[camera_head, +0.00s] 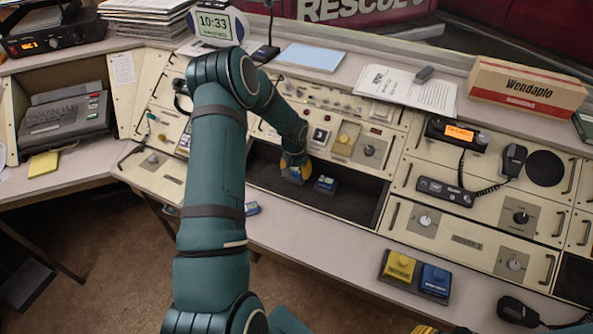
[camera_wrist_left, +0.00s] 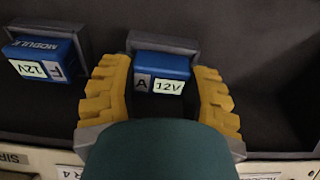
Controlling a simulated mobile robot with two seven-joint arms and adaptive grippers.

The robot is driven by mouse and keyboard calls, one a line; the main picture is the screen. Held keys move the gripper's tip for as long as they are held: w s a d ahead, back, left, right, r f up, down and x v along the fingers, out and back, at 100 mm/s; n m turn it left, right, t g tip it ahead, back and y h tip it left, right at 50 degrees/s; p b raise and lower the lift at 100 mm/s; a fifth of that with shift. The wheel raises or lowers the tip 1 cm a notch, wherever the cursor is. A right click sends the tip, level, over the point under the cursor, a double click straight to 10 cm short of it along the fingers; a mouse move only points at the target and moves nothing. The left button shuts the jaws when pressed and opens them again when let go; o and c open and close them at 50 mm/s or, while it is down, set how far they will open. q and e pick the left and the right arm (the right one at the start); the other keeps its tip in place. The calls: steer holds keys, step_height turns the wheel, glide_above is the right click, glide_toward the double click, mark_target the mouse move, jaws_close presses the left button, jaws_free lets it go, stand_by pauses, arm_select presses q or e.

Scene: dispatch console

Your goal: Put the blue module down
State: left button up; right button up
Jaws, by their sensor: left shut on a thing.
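My left gripper (camera_head: 295,170) reaches down into the dark recess of the console. In the left wrist view its yellow fingers (camera_wrist_left: 160,95) are shut on the sides of a blue module (camera_wrist_left: 160,66) labelled A 12V. This module is at a grey socket (camera_wrist_left: 163,42); whether it is fully seated I cannot tell. A second blue module (camera_wrist_left: 45,62), labelled F 12V, sits in a socket to the left in that view; it also shows in the head view (camera_head: 325,184). Yellow finger parts of my right gripper (camera_head: 355,326) show wide apart at the bottom edge.
Another small blue module (camera_head: 251,208) lies on the console's front ledge. A holder with a yellow block (camera_head: 399,266) and a blue block (camera_head: 435,279) stands at the right front. A radio handset (camera_head: 445,191) and its cord are right of the recess (camera_head: 350,207).

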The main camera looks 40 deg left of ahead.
mark_target(294, 173)
arm_select(q)
steer(key=shift+r, duration=0.1)
steer(key=o, duration=1.2)
steer(key=shift+r, duration=0.3)
steer(key=r, duration=0.3)
steer(key=s+r+p, duration=0.1)
steer(key=r, duration=0.7)
steer(key=shift+s+d+r+p, duration=0.15)
steer(key=shift+s+d+p, duration=0.1)
steer(key=shift+p, duration=0.15)
